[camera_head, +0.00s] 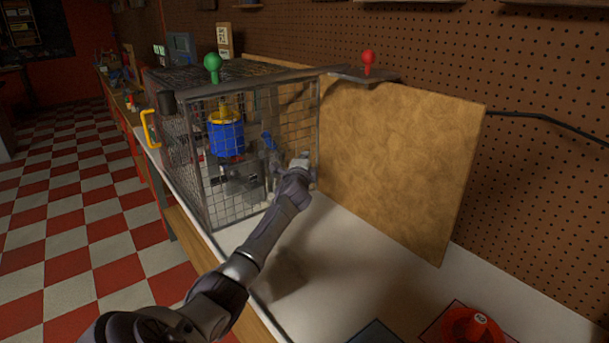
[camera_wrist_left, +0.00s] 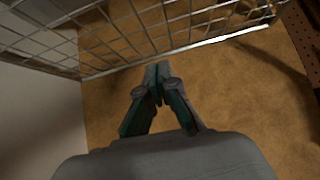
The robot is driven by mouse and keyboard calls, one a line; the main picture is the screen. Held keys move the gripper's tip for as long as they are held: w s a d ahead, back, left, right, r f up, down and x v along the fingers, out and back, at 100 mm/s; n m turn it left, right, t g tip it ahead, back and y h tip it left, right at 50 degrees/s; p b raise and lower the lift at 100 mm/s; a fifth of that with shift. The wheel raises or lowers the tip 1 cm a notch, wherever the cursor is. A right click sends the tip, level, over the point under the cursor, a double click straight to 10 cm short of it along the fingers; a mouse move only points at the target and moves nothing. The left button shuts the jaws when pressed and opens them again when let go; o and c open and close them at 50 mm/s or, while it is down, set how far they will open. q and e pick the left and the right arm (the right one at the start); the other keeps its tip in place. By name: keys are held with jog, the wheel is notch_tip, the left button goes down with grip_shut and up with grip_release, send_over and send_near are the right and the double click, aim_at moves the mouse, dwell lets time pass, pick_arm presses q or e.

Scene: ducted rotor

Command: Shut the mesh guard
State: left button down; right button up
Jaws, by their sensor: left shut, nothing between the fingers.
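The mesh guard (camera_head: 197,165) is a wire-mesh panel in a dark frame on the bench-side enclosure, with a yellow handle (camera_head: 150,129) at its left edge. Behind the mesh stands a blue cylinder with a yellow top (camera_head: 227,138). My left gripper (camera_head: 301,160) is at the right end of the enclosure, near the tan board. Its fingers are shut and empty. In the left wrist view the shut fingertips (camera_wrist_left: 157,70) lie just below the edge of a mesh panel (camera_wrist_left: 140,32), against a tan background; contact cannot be told. The right gripper is out of view.
A tan board (camera_head: 400,165) stands upright right of the enclosure. A green knob (camera_head: 213,65) and a red knob (camera_head: 368,60) sit on top. A red round item (camera_head: 472,328) lies at the lower right of the white bench top (camera_head: 350,260). The bench middle is clear.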

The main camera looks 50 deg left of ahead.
pick_arm(q)
jog(key=f+v, duration=0.1)
jog(key=v, duration=0.7)
jog(key=shift+s+a+b, duration=0.2)
jog(key=shift+b, duration=0.2)
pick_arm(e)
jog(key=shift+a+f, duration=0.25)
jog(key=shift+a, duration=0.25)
pick_arm(q)
jog(key=shift+r, duration=0.1)
